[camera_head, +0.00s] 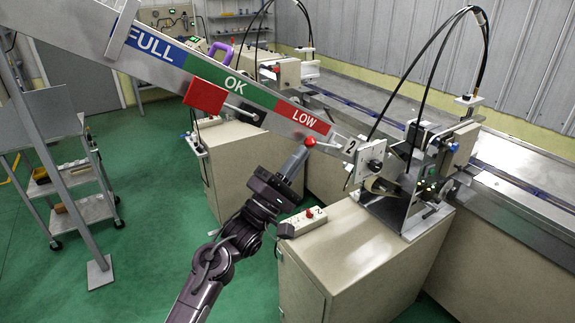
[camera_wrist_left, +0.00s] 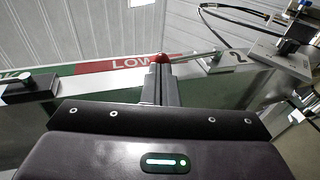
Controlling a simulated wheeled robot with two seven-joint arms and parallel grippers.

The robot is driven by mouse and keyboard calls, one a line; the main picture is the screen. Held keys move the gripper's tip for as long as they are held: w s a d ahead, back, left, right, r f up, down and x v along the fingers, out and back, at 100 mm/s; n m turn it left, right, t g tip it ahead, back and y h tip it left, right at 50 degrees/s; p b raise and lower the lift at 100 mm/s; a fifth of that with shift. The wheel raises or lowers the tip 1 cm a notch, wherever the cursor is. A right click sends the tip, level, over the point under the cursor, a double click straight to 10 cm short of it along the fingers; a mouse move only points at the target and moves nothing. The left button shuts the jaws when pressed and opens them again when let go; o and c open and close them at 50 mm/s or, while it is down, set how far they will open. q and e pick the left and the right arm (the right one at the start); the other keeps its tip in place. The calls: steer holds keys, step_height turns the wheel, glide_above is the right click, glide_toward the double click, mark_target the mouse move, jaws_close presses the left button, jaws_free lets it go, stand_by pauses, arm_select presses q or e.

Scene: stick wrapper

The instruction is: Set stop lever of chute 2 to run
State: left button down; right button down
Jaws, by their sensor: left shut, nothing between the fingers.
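The chute (camera_head: 240,84) slopes down to the right with FULL, OK and LOW bands; the LOW band also shows in the left wrist view (camera_wrist_left: 110,66). At its lower end is the stop lever, a thin rod with a red ball knob (camera_head: 309,142), beside the plate marked 2 (camera_head: 350,147). In the left wrist view the red knob (camera_wrist_left: 158,57) sits just beyond my fingertips, its rod running right. My left gripper (camera_head: 302,151) is shut and empty, tips at or just below the knob; I cannot tell whether they touch. My right gripper is not in view.
A control box (camera_head: 303,222) with a red button sits on the beige cabinet below my left gripper. The wrapper head (camera_head: 400,180) stands right. A shelf cart (camera_head: 80,185) is far left. Green floor is clear between.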

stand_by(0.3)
arm_select(q)
step_height(320, 180, up, 2)
steer(key=shift+w+d+r+p, duration=0.1)
steer(key=shift+d+r+p, duration=0.05)
steer(key=shift+p, duration=0.35)
